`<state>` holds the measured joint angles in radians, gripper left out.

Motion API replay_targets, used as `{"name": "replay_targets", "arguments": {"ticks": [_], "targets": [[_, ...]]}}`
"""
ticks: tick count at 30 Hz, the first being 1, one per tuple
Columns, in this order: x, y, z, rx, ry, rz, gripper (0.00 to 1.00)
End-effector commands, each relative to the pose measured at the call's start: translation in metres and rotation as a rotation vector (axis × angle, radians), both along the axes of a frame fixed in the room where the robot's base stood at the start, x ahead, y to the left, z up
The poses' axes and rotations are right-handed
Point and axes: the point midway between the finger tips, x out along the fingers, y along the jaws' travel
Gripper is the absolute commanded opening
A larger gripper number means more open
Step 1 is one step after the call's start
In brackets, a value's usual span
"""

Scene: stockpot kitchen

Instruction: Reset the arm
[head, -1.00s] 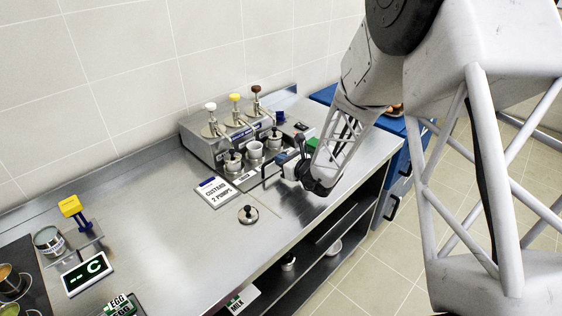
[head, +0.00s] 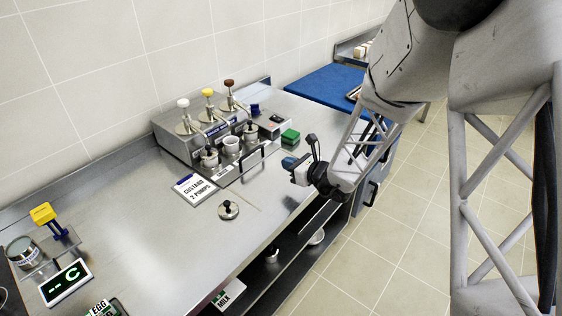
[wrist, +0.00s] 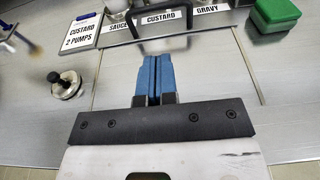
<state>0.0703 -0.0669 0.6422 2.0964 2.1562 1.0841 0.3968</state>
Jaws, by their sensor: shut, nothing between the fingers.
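My gripper (head: 287,162) is at the front edge of the steel counter, to the right of the small pots, with nothing held. In the wrist view its two blue fingers (wrist: 153,80) are together with nothing between them. Beyond the fingertips are a black handle and the labels SAUCE, CUSTARD and GRAVY. The gripper appears above the counter and apart from the things on it.
A pump dispenser (head: 183,140) with several pumps stands against the wall. A custard card (head: 195,188), a lid with a black knob (head: 228,209) and a green block (head: 290,137) are on the counter (head: 150,240). The counter's front middle is clear.

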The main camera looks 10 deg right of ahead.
Motion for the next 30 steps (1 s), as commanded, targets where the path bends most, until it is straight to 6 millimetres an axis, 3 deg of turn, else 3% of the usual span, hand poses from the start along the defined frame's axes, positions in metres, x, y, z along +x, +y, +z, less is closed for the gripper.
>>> {"name": "replay_targets", "arguments": {"ticks": [22, 30], "targets": [[-0.006, -0.003, 0.003, -0.005, -0.003, 0.007, 0.0], [-0.026, 0.01, 0.027, -0.088, -0.053, 0.123, 0.0]]}}
